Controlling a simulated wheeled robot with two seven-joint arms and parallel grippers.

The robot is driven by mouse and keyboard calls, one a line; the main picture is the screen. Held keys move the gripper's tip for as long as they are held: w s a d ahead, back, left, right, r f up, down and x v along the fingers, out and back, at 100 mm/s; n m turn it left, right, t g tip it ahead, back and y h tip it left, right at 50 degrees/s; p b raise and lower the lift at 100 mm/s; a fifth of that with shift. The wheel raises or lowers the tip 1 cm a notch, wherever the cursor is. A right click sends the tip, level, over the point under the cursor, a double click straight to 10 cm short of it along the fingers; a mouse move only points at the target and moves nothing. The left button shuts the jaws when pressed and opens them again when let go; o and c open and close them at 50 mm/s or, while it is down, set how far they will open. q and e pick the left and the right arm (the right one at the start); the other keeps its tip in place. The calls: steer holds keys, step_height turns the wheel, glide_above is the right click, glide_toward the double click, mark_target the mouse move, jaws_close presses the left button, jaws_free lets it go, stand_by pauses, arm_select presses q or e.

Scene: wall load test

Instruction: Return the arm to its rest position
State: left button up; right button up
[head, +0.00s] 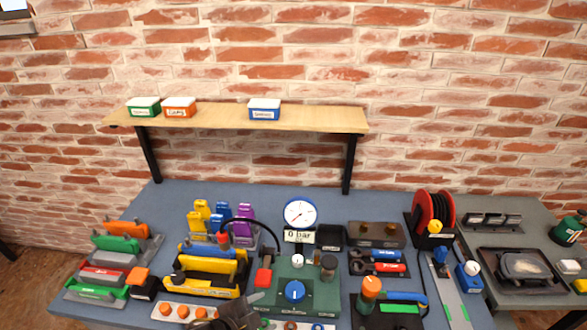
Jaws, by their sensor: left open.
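My left gripper (236,316) shows as a dark shape at the bottom edge, over the front of the blue-grey bench (180,200). It is open, and I see nothing held between its fingers. It is just in front of the green test unit (316,297) with a blue knob, and right of a white strip with orange knobs (166,310). Most of my left arm is below the picture. My right gripper does not show.
A wooden shelf (310,119) on the brick wall carries a green, an orange and a blue box. A round gauge (299,213) reading 0 bar, yellow-black tool (205,270), red hose reel (433,212) and several other tools crowd the bench. A grey table (500,215) adjoins right.

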arm_select(q)
steer(key=s+a+f+n+g+y, duration=0.3)
steer(key=s+a+n, duration=0.4)
steer(key=s+a, duration=0.2)
steer(key=s+a+f+n+g+y, duration=0.2)
steer(key=s+a+f+n+y, duration=0.1)
steer(key=s+a+n, duration=0.45)
step_height(320, 180, down, 30)
steer(key=s+m+g+b, duration=0.1)
steer(key=s+m+b, duration=0.1)
steer(key=b, duration=0.3)
steer(key=s+a+f+g+b, duration=0.1)
steer(key=s+a+f+b, duration=0.2)
steer(key=s+f, duration=1.3)
step_height(320, 180, down, 4)
steer(key=shift+s+a+r, duration=0.2)
steer(key=shift+s+r, duration=0.05)
